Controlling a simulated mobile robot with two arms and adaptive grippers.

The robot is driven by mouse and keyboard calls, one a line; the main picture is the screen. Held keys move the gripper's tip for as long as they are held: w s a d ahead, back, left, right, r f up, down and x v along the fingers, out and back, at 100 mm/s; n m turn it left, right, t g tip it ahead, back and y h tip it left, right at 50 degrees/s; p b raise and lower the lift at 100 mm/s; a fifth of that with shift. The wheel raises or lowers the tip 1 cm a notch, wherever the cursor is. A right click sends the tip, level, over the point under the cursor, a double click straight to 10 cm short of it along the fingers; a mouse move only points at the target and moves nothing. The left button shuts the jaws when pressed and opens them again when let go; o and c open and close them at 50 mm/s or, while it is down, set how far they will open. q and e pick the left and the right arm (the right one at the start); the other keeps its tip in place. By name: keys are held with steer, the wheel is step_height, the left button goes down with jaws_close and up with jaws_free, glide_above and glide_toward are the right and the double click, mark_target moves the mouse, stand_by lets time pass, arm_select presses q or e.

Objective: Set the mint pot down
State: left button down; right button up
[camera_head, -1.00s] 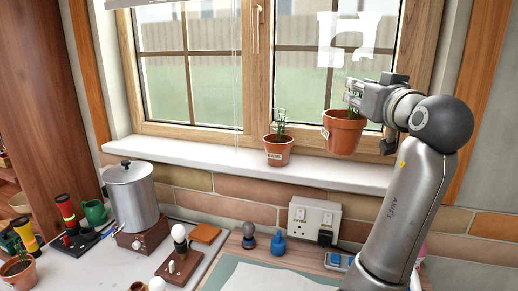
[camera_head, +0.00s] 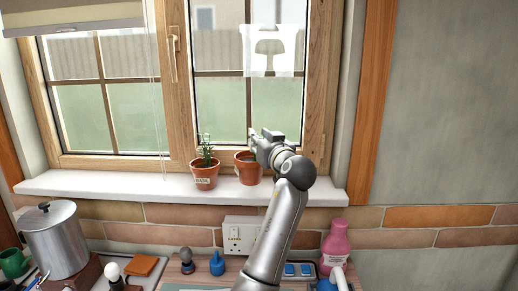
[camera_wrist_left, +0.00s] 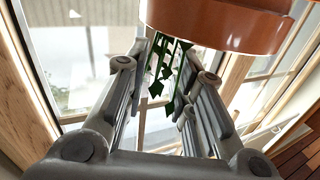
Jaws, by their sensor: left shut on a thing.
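The mint pot (camera_head: 246,168) is a terracotta pot at the window sill (camera_head: 120,187), right of the potted basil (camera_head: 204,173). A small gap separates the two pots. My left gripper (camera_head: 256,141) is at its rim from the right and is shut on it. The pot looks upright, its base at sill level; I cannot tell whether it touches the sill. In the left wrist view the pot (camera_wrist_left: 215,22) fills the top, with green leaves (camera_wrist_left: 172,75) between the fingers. My right gripper is in neither view.
The window (camera_head: 225,85) stands close behind the pots. Sill to the right of the pot is free. Below are a socket (camera_head: 239,236), a pink bottle (camera_head: 335,245), a blue bottle (camera_head: 217,264) and a metal pot (camera_head: 57,238).

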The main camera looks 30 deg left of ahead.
mark_target(250, 155)
arm_select(q)
steer(key=f+p, duration=0.2)
steer(key=f, duration=0.1)
steer(key=shift+w+a, duration=0.15)
steer(key=shift+a, duration=0.15)
steer(key=shift+f, duration=0.15)
steer(key=shift+d+f, duration=0.1)
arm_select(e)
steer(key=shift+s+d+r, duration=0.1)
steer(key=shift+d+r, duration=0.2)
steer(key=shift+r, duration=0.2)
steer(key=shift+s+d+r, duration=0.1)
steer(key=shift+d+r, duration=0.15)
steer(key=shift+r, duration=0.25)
arm_select(q)
steer(key=shift+f, duration=0.1)
steer(key=c, duration=1.2)
jaws_free()
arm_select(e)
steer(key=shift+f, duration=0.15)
